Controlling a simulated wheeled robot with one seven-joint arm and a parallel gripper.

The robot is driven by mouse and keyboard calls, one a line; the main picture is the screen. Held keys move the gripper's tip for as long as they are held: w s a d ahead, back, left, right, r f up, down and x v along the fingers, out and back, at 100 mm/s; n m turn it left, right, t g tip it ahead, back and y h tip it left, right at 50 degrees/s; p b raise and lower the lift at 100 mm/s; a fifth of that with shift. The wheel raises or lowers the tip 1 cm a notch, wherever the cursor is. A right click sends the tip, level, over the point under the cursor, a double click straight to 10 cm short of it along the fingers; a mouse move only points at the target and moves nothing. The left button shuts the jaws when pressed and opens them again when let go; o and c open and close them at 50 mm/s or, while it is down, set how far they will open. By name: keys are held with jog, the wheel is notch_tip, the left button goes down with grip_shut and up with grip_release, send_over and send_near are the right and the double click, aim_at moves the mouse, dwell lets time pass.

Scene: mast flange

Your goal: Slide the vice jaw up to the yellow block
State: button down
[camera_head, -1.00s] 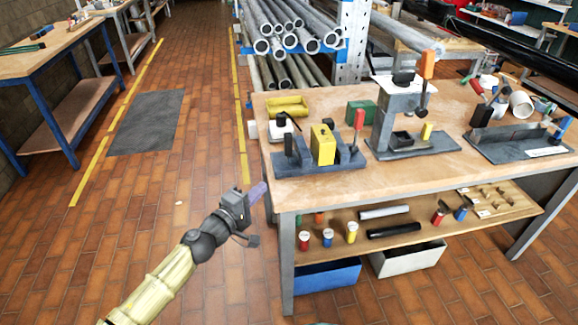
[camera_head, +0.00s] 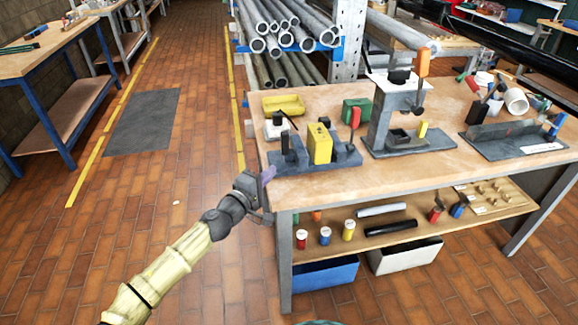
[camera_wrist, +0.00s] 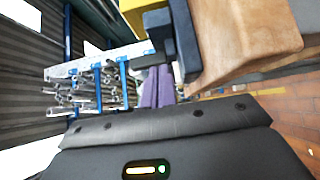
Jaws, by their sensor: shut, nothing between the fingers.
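The vice (camera_head: 315,166), dark grey, sits at the front left corner of the wooden workbench. The yellow block (camera_head: 319,144) stands upright on it between a left jaw (camera_head: 297,152) and a right jaw (camera_head: 347,153). A red-handled lever (camera_head: 354,118) rises at the right jaw. Whether either jaw touches the block is too small to tell. My gripper (camera_head: 268,174), with purple fingers, is shut and empty at the bench's left edge, just left of the vice. In the wrist view its fingers (camera_wrist: 158,88) point toward the dark vice (camera_wrist: 184,38), with part of the yellow block (camera_wrist: 138,14) behind.
The workbench (camera_head: 400,178) also carries a yellow tray (camera_head: 283,106), a green box (camera_head: 356,111), a press with an orange handle (camera_head: 398,110) and another grey fixture (camera_head: 510,140). A lower shelf holds small cans.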

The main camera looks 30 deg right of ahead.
aim_at(297, 158)
jog(key=d, duration=0.5)
jog(key=shift+w+d, duration=0.2)
jog(key=shift+w, duration=0.15)
jog(key=shift+s+d, duration=0.15)
jog(key=shift+d, duration=0.5)
